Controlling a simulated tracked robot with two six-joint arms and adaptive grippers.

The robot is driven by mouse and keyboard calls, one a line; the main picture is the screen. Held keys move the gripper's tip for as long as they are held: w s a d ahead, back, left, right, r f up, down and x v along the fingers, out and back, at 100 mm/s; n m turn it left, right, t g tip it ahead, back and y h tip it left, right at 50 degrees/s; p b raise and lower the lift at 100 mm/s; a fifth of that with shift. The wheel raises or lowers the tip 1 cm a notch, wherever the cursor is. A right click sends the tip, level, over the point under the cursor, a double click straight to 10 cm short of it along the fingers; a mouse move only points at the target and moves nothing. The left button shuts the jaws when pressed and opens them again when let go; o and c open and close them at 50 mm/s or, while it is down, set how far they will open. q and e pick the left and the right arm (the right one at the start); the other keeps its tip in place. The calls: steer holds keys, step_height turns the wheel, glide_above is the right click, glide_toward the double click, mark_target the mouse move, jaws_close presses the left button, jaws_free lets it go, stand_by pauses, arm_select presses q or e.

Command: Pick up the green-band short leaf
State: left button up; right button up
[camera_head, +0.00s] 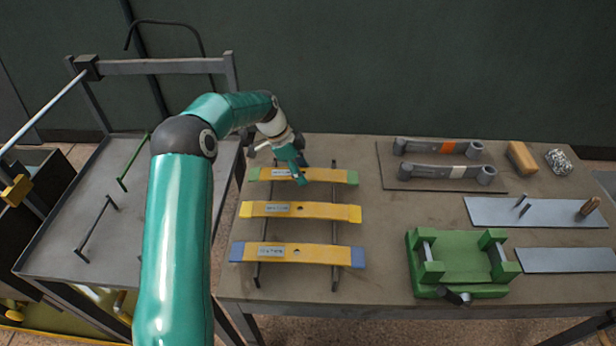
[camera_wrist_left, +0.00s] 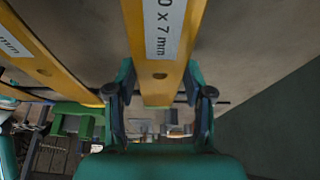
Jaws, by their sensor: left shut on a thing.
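The green-band short leaf (camera_head: 325,175) is a yellow bar with green ends and a pale label, the farthest of three leaves on the table. My left gripper (camera_head: 298,172) reaches down on it from behind, near its middle, and is shut on it. In the left wrist view the leaf (camera_wrist_left: 170,55) runs between the two fingers (camera_wrist_left: 160,98), with its label and hole showing. I cannot tell whether it is clear of the rods under it. My right gripper is not in view.
A yellow-ended leaf (camera_head: 325,211) and a blue-ended leaf (camera_head: 310,254) lie nearer, across two dark rods (camera_head: 335,276). A green fixture (camera_head: 460,262) stands to the right. A dark tray (camera_head: 395,184) with grey parts is at the back. A metal cart (camera_head: 60,245) stands left.

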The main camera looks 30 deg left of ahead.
arm_select(q)
steer(key=shift+w, duration=0.15)
jaws_close()
steer(key=shift+r, duration=0.15)
